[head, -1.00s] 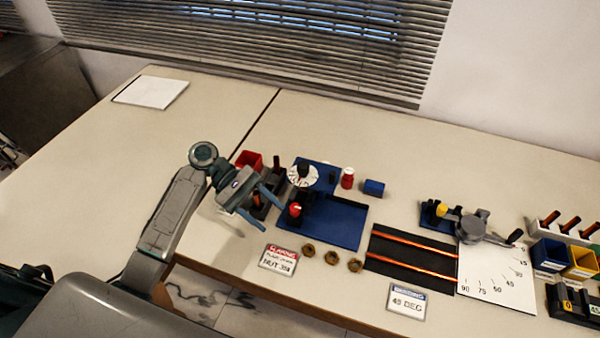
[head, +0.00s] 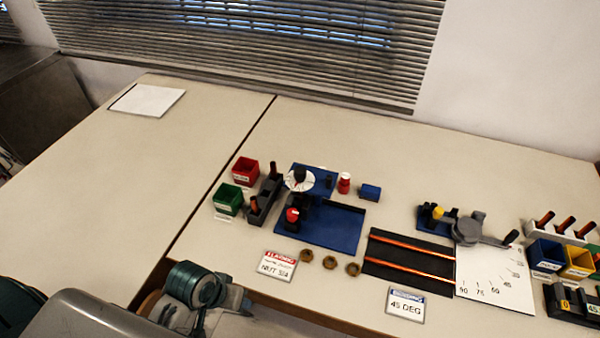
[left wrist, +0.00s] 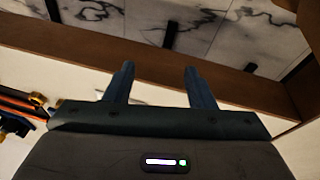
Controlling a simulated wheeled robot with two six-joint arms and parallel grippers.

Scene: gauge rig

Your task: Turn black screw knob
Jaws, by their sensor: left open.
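A black knob (head: 299,174) stands on a white dial (head: 296,184) on the blue clamping rig (head: 335,225). A second knob with a red top (head: 292,214) stands at the rig's front left. In the left wrist view my left gripper (left wrist: 159,70) is open and empty, with its two fingers apart, over the wooden table edge. In the head view my left arm (head: 195,290) is folded at the bottom, in front of the table and well away from the rig; its fingers are hidden there. My right gripper is not in view.
Red (head: 245,171) and green (head: 228,199) bins and a dark holder (head: 263,198) stand left of the rig. Several brass nuts (head: 330,262) and a sign (head: 276,266) lie in front. An angle gauge (head: 470,228) is at right. The left table is mostly clear.

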